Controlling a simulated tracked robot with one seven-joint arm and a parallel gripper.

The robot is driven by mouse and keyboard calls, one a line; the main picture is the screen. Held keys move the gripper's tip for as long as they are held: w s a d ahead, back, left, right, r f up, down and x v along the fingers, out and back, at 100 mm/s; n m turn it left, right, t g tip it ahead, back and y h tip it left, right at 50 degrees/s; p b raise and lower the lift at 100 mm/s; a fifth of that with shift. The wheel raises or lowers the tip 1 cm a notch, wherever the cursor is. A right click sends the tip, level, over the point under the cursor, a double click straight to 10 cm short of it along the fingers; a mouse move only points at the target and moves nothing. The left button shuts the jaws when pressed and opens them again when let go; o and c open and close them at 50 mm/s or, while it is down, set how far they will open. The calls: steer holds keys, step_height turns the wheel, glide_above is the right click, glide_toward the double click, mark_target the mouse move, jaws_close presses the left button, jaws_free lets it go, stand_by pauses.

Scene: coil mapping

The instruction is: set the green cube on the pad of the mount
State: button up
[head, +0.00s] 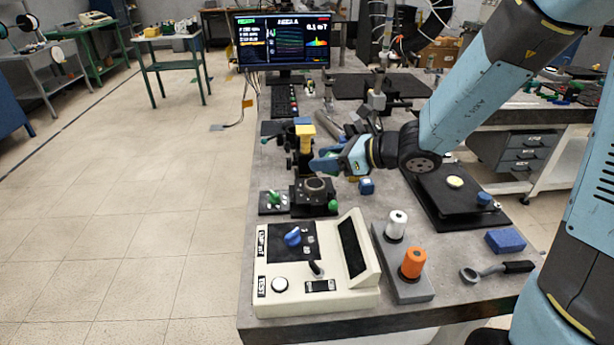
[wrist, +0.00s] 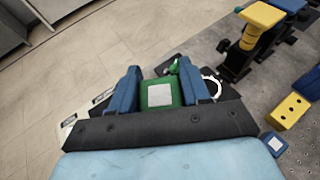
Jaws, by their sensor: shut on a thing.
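The green cube (wrist: 160,102), with a pale square on its face, sits between the two blue fingers of my gripper (wrist: 160,90) in the wrist view. My gripper is shut on it. In the head view my gripper (head: 322,163) is above the table, behind the black mount; I cannot make out the cube there. The black mount (head: 314,196) has a round ring on top and a green knob at its right. Its pale ring (wrist: 213,86) shows beyond the right finger in the wrist view, partly hidden. I cannot make out a pad on it for certain.
A control box (head: 318,270) stands in front of the mount. A yellow-topped black stand (head: 305,136) is behind it. A spool stand (head: 405,280), a small blue block (head: 367,187) and a black plate (head: 445,205) lie to the right. The floor is left of the table.

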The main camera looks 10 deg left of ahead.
mark_target(309, 182)
steer(key=w+a+f, duration=0.1)
steer(key=w+f, duration=0.1)
steer(key=w+a+f, duration=0.2)
steer(key=w, duration=0.1)
steer(key=w+a+f, duration=0.2)
steer(key=w+f, duration=0.1)
steer(key=shift+w+f, duration=0.1)
steer(key=shift+w, duration=0.15)
steer(key=shift+w+a+f, duration=0.25)
steer(key=shift+w+f, duration=0.25)
steer(key=shift+f, duration=0.15)
steer(key=shift+w+f, duration=0.1)
steer(key=shift+f, duration=1.55)
steer(key=shift+f, duration=0.1)
steer(key=o, duration=1.1)
